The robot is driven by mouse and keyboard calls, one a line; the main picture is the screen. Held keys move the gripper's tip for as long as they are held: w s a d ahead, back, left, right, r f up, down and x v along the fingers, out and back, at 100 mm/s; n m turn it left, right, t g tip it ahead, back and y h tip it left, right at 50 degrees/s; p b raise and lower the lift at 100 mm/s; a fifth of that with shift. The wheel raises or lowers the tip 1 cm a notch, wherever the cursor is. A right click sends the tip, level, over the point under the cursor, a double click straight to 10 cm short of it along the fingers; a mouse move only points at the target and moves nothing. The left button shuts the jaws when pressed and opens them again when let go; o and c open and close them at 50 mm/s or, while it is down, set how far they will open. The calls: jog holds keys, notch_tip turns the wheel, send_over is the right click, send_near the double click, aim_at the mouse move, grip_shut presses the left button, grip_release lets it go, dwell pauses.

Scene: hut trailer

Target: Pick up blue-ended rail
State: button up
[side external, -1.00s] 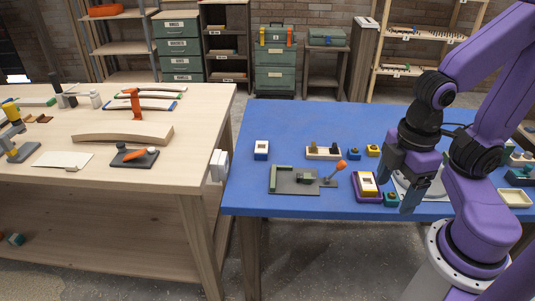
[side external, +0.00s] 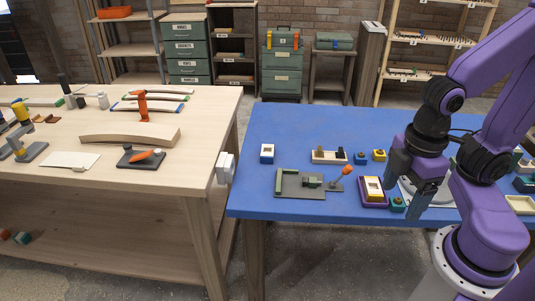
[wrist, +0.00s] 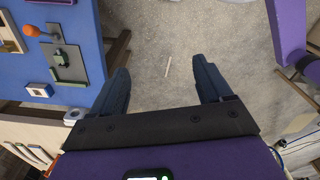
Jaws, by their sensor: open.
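The blue-ended rail (side external: 152,107) is a thin, slightly curved strip with blue tips. It lies on the pale wooden workbench (side external: 60,178) at left, in front of a similar green-ended rail (side external: 155,96). An orange upright tool (side external: 142,104) stands by it and hides part of it. My gripper (side external: 407,190) is open and empty, fingers down over the blue table's right part, far right of the rail. In the wrist view my gripper (wrist: 160,66) has bare floor between its fingers. Pale strips show there at lower left; their end colours are unclear.
The blue table (side external: 315,125) holds a grey fixture (side external: 300,190), an orange-knobbed lever (side external: 346,173), a purple tray (side external: 373,204) and small blocks. A gap separates it from the workbench. A wide wooden arch (side external: 130,135) lies in front of the rails.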

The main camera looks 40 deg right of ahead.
jog(key=w+a+f+m+t+h, duration=0.1)
jog(key=w+a+m, duration=0.35)
jog(key=w, duration=0.85)
jog(key=w+a+m+t+h, duration=0.1)
jog(key=w+m+t, duration=0.1)
jog(key=w+m, duration=0.8)
jog(key=m+t+h, duration=0.1)
jog(key=m+h, duration=0.2)
jog(key=m, duration=0.4)
send_near(267, 148)
jog(key=x, duration=0.5)
jog(key=s+x, duration=0.1)
jog(key=x, duration=0.1)
jog(key=shift+w+a+f, duration=0.1)
jog(key=shift+w+f, duration=0.05)
jog(key=shift+f, duration=0.5)
jog(key=c, duration=1.1)
